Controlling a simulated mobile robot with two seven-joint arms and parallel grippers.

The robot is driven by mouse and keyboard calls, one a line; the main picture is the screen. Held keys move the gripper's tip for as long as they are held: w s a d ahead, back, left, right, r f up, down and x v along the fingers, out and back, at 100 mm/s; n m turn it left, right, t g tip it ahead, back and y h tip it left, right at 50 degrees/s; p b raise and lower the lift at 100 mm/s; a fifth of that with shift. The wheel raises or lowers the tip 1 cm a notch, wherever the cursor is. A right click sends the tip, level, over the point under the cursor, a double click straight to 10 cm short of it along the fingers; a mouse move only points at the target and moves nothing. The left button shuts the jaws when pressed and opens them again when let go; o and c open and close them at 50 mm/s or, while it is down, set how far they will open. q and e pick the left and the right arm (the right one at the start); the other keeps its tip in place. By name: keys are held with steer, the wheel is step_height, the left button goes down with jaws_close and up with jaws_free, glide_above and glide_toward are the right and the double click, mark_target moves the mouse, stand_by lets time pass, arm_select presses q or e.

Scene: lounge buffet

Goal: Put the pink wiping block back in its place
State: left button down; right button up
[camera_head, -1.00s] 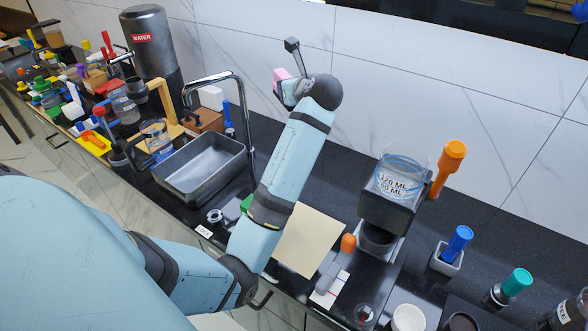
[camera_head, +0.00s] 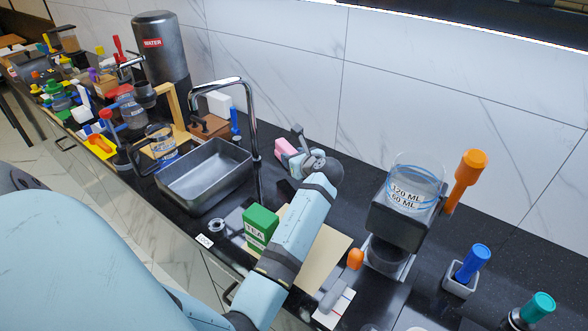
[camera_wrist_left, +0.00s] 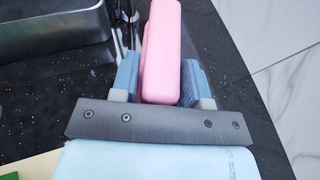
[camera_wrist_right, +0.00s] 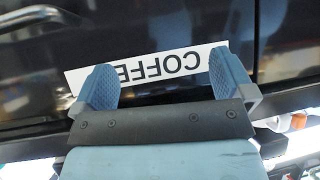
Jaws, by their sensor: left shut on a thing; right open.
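The pink wiping block (camera_head: 286,149) is held by my left gripper (camera_head: 284,160), just right of the sink faucet and near the back wall in the head view. In the left wrist view the pink block (camera_wrist_left: 162,52) stands between the two blue fingers of my left gripper (camera_wrist_left: 160,78), above the dark counter. I cannot tell whether it touches the counter. My right gripper (camera_wrist_right: 165,78) is open and empty, in front of a dark panel with a white COFFEE label (camera_wrist_right: 150,66); it does not show in the head view.
The sink (camera_head: 187,192) and its curved faucet (camera_head: 252,120) stand left of the block. A green TEA box (camera_head: 261,225) is in front of it, beside a beige sheet (camera_head: 325,262). A machine with a measuring cup (camera_head: 416,185) stands to the right.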

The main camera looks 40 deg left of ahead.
arm_select(q)
step_height(320, 180, down, 4)
steer(key=shift+f, duration=0.25)
steer(key=c, duration=0.6)
jaws_free()
steer(key=shift+f, duration=0.15)
